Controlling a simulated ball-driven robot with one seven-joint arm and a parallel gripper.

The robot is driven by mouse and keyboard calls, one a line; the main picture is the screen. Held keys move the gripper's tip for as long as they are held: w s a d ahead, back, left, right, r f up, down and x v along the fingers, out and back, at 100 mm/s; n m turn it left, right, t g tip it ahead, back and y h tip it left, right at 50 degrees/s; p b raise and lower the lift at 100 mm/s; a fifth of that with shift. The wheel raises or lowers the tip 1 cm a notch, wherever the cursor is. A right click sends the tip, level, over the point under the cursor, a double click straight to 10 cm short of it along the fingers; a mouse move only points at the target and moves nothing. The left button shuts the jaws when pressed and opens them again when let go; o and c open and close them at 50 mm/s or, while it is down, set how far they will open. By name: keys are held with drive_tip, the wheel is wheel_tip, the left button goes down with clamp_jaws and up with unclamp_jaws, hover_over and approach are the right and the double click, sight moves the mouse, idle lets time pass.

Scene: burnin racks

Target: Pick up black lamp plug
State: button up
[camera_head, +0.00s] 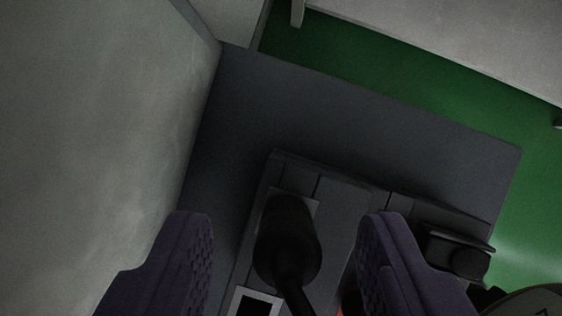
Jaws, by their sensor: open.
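The black lamp plug (287,243) is in the lower middle of the head camera view, with a dark cord running from it toward the bottom edge. It is over a grey panel or block (342,205), in front of a lighter square plate; I cannot tell if it is seated in it. My gripper (286,235) is open, with one purple finger to the left of the plug and one to the right. Gaps show between the plug and both fingers, so the gripper holds nothing.
A black box-like part (455,252) sits right of the right finger. A white-framed dark square (254,303) lies below the plug. A pale wall (95,130) fills the left side. Green floor (400,75) shows beyond the dark grey surface (330,115).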

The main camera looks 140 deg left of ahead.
drive_tip(key=shift+x, duration=0.85)
drive_tip(key=shift+r, duration=0.1)
clamp_jaws()
wheel_tip(320, 180, up, 4)
drive_tip(key=shift+f+p, duration=0.2)
drive_tip(key=shift+p, duration=0.6)
drive_tip(key=s+d+r, duration=0.1)
drive_tip(key=s+d, duration=0.1)
drive_tip(key=s, duration=1.4)
drive_tip(key=shift+r, duration=0.2)
drive_tip(key=shift+w, duration=0.15)
